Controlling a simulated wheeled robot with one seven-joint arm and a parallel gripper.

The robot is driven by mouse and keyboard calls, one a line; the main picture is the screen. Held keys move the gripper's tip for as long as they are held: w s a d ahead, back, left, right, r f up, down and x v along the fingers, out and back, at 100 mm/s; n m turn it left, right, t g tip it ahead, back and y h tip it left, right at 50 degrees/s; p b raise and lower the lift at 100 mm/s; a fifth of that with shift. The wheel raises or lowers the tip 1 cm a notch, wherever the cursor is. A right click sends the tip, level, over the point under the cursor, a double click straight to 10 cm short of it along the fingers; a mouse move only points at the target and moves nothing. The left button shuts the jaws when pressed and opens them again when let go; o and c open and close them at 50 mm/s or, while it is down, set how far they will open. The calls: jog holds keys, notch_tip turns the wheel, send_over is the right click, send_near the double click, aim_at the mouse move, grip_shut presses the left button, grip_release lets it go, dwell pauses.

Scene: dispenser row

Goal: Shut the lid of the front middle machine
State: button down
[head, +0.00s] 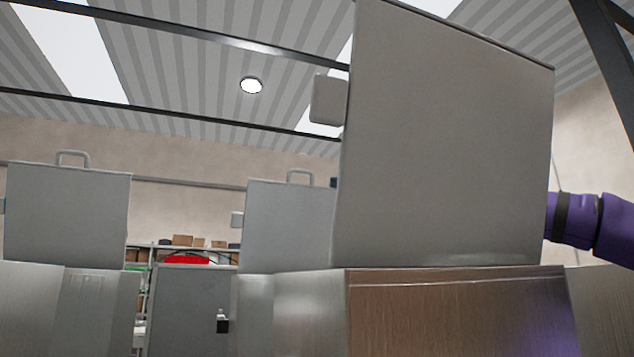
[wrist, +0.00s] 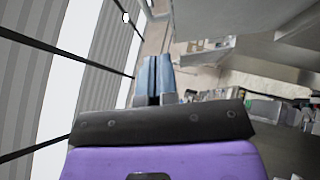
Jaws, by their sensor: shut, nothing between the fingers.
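The nearest machine (head: 455,310), which I take as the front middle one, has a brushed metal body at the lower right of the head view. Its large flat grey lid (head: 450,140) stands up open, nearly upright, with a block at its left edge. My purple arm comes in from the right edge and passes behind the lid, which hides my gripper in the head view. In the wrist view my gripper (wrist: 154,66) has its two bluish fingers together, with nothing between them. Whether it touches the lid cannot be told.
Two more machines stand with grey lids up, one at the left (head: 68,215) and one behind in the middle (head: 285,225). A shelf with boxes (head: 190,241) is at the back. In the wrist view, grey panels (wrist: 235,15) fill the upper right.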

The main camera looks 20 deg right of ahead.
jog(key=w+a+r, duration=0.2)
jog(key=w+r, duration=0.1)
jog(key=w, duration=0.5)
jog(key=shift+a, duration=0.1)
jog(key=shift+w, duration=0.1)
dwell(0.4)
